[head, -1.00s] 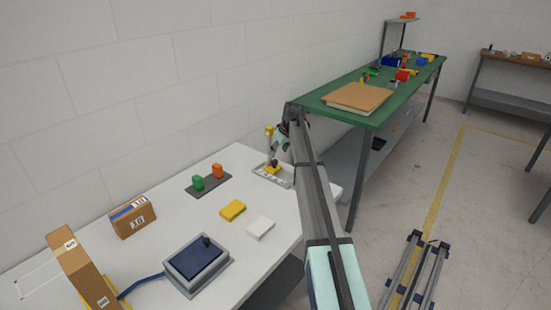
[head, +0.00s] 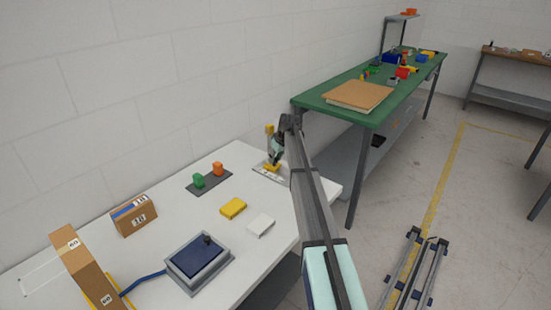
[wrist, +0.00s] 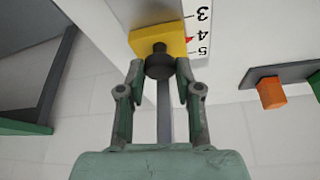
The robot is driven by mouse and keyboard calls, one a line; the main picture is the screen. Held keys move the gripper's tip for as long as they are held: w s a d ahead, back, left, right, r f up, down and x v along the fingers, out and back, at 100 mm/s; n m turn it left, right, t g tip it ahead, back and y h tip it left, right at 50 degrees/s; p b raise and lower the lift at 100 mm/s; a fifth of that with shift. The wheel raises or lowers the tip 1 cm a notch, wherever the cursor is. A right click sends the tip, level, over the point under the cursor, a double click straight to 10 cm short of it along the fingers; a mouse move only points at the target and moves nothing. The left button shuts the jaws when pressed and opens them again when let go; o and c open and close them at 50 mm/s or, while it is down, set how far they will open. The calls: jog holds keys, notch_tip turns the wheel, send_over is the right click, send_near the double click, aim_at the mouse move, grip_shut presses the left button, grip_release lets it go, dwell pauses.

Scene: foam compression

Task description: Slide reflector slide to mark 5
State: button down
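The reflector slide is a yellow block (wrist: 160,42) with a black knob (wrist: 160,67). It sits beside a white scale (wrist: 215,40) with printed marks 3, 4 and 5. A small red pointer (wrist: 189,41) by the slide lies near mark 4, on its 5 side. My gripper (wrist: 160,76) has one finger on each side of the knob, very close to it; whether they touch it is unclear. In the head view my gripper (head: 277,152) is over the yellow slide (head: 271,167) at the far end of the white table, hiding the knob.
A yellow post (head: 269,131) stands at the fixture's back. A dark strip with a green block (head: 199,180) and an orange block (head: 218,169) lies to the left. Yellow (head: 232,207) and white (head: 261,226) blocks lie nearer. The green table (head: 392,85) stands behind.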

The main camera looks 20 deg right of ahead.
aim_at(270, 152)
jog(key=shift+w+a+b, duration=0.25)
jog(key=shift+w+a, duration=0.25)
jog(key=shift+w, duration=0.25)
jog(key=shift+w+a+b, duration=0.2)
jog(key=shift+w+a, duration=0.25)
jog(key=shift+w, duration=0.3)
jog(key=c, duration=0.8)
grip_release()
jog(key=shift+w+a, duration=0.1)
jog(key=shift+s+r, duration=0.3)
jog(key=shift+r, duration=0.2)
jog(key=v, duration=1.1)
jog(key=shift+d+f, duration=0.1)
jog(key=shift+d, duration=0.1)
